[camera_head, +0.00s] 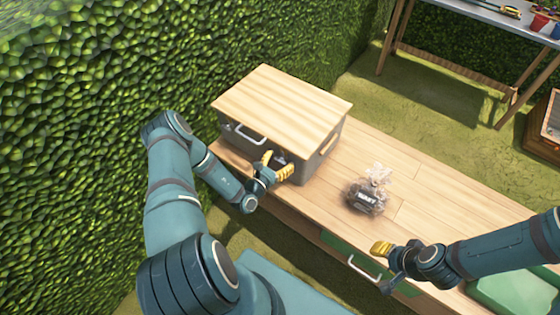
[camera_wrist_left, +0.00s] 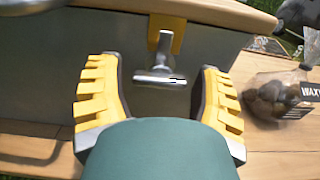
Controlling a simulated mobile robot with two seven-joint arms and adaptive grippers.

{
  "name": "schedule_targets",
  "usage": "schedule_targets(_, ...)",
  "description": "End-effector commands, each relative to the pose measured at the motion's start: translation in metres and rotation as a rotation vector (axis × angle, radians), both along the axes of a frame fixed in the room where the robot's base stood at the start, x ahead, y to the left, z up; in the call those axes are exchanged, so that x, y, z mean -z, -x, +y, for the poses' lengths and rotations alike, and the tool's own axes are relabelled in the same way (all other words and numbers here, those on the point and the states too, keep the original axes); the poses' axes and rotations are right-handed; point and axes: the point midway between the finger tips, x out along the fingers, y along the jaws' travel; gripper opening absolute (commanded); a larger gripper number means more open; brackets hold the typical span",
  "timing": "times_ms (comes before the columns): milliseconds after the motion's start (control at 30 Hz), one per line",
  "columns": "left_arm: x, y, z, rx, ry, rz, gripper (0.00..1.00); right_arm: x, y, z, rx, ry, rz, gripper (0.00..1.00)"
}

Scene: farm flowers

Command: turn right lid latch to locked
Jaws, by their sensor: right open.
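A grey box (camera_head: 318,163) with a light wooden lid (camera_head: 285,103) stands at the far left of the wooden bench, its lid down. The right lid latch (camera_wrist_left: 160,72) is a silver T-shaped handle on a yellow mount under the lid edge; its crossbar lies about level. My left gripper (camera_head: 276,166) is at the box's front right. Its yellow fingers stand apart on either side of the latch in the left wrist view, with gaps to it. In the head view the gripper mostly hides this latch. My right gripper (camera_head: 381,249) is empty over the bench's front edge, away from the box.
A clear bag with dark contents and a label (camera_head: 368,196) sits on the bench (camera_head: 418,184) right of the box. A silver handle (camera_head: 246,134) is on the box front. A green hedge (camera_head: 90,80) rises behind. Bench space around the bag is clear.

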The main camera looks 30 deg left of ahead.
Motion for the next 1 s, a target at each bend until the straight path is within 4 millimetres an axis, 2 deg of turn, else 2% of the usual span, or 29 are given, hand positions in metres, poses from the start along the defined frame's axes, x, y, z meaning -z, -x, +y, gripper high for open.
schedule_targets(333,0.000,0.000,0.000,0.000,0.001,-0.001,0.85,0.000,0.000,0.000,0.000,0.000,0.000,0.47)
schedule_targets(467,0.000,0.008,0.001,-0.002,0.002,0.000,0.85,0.000,0.000,0.000,0.000,0.000,0.000,0.47)
schedule_targets(1000,0.000,0.104,0.009,-0.003,0.001,0.002,0.85,0.000,0.000,0.000,0.000,0.000,0.000,0.47)
